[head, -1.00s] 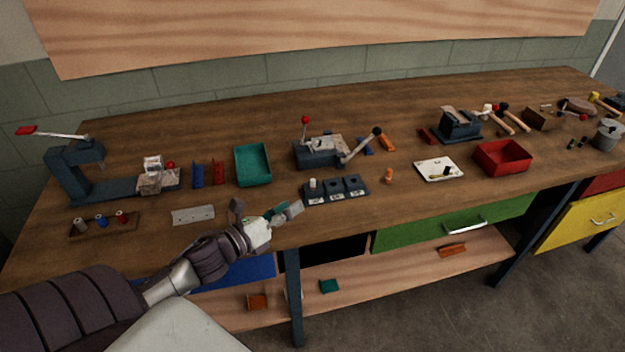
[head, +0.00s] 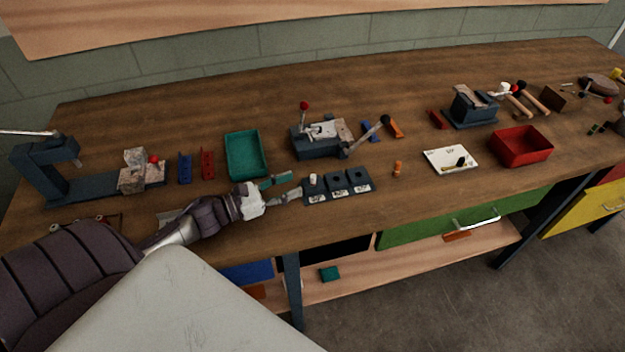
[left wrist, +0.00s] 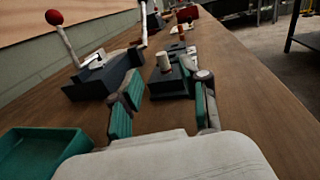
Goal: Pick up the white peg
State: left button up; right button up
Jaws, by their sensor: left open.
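The white peg (head: 313,179) stands upright in the left hole of a dark three-hole block (head: 337,187) near the table's front edge. It also shows in the left wrist view (left wrist: 163,62), beyond and between my fingers. My left gripper (head: 291,186) is open and empty, just left of the block, with its fingers pointing towards the peg. In the left wrist view the gripper (left wrist: 163,98) has its teal-padded fingers spread apart, the peg lying ahead of them. My right gripper is not in view.
A teal tray (head: 246,155) lies behind my left gripper. A dark fixture with a red-knobbed lever (head: 318,139) stands behind the block. An orange piece (head: 397,169) and a white plate (head: 451,160) lie to the right. Bare table lies in front of the block.

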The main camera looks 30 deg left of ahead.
aim_at(313, 175)
pick_arm(q)
jog(key=shift+x, duration=0.9)
jog(key=p+x, duration=0.1)
jog(key=x, duration=0.3)
jog(key=shift+d+r, duration=0.15)
jog(key=shift+r, duration=0.05)
jog(key=shift+w+d+f, duration=0.15)
jog(key=shift+w+d, duration=0.1)
jog(key=shift+w, duration=0.2)
grip_shut()
